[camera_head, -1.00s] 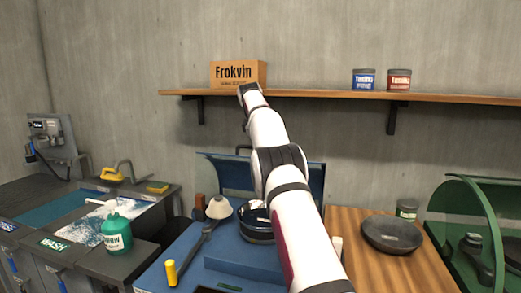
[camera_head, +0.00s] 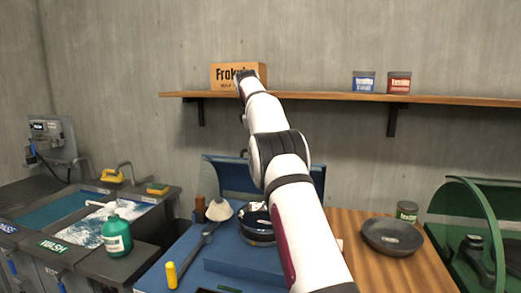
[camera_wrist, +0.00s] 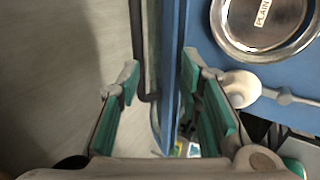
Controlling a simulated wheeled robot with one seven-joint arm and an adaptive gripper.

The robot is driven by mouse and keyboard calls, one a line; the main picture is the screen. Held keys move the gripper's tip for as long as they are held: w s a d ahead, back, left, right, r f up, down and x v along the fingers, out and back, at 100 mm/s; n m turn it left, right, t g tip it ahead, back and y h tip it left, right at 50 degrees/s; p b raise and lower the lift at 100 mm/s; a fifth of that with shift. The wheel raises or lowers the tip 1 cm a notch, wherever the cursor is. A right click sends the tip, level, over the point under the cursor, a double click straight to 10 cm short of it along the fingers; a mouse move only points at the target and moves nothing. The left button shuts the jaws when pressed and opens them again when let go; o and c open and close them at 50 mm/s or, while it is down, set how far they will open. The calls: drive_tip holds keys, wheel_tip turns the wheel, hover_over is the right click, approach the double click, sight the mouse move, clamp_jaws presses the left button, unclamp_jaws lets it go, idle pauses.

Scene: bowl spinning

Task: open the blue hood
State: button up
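The blue hood (camera_head: 226,177) stands raised behind the blue station, partly hidden by my arm. A dark bar handle (camera_head: 243,152) shows at its top. In the wrist view the hood's blue edge (camera_wrist: 171,50) runs down between my fingers, with the dark handle bar (camera_wrist: 137,50) to its left. My gripper (camera_wrist: 160,85) is open, its green-padded fingers apart on either side of the edge and bar. I cannot tell whether they touch. In the head view my gripper (camera_head: 245,76) is high, in front of the shelf box; its fingers are unclear there.
A bowl (camera_head: 254,232) sits on the blue station (camera_head: 185,272); its metal inside (camera_wrist: 265,30) carries a "PLAIN" label. A dark pan (camera_head: 391,237) lies on the wooden counter. The wooden shelf (camera_head: 300,96) holds a box (camera_head: 222,72). A green hood (camera_head: 475,205) is at right.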

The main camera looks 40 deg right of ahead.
drive_tip(key=v, duration=0.7)
idle(0.4)
drive_tip(key=s+a+r+m+y+p, duration=0.1)
drive_tip(key=s+a+r, duration=0.2)
drive_tip(key=a, duration=0.2)
drive_tip(key=s+a+r+m, duration=0.1)
drive_tip(key=s+a+r, duration=0.3)
drive_tip(key=a, duration=0.2)
drive_tip(key=s+a+m+t+y+p, duration=0.1)
drive_tip(key=s+a+m+y+p, duration=0.1)
drive_tip(key=s+a, duration=1)
drive_tip(key=s+a+f+m, duration=0.1)
drive_tip(key=s+a+f, duration=0.3)
drive_tip(key=s, duration=0.5)
drive_tip(key=s+a+f+m+y+p, duration=0.1)
drive_tip(key=s+a+f, duration=0.3)
drive_tip(key=s+f, duration=0.3)
drive_tip(key=s+a+f+m+y, duration=0.1)
drive_tip(key=s+a+f, duration=0.2)
drive_tip(key=s, duration=1)
wheel_tip(320, 180, down, 3)
drive_tip(key=shift+a+f+p, duration=0.1)
drive_tip(key=shift+a+p, duration=0.2)
drive_tip(key=shift+a, duration=0.1)
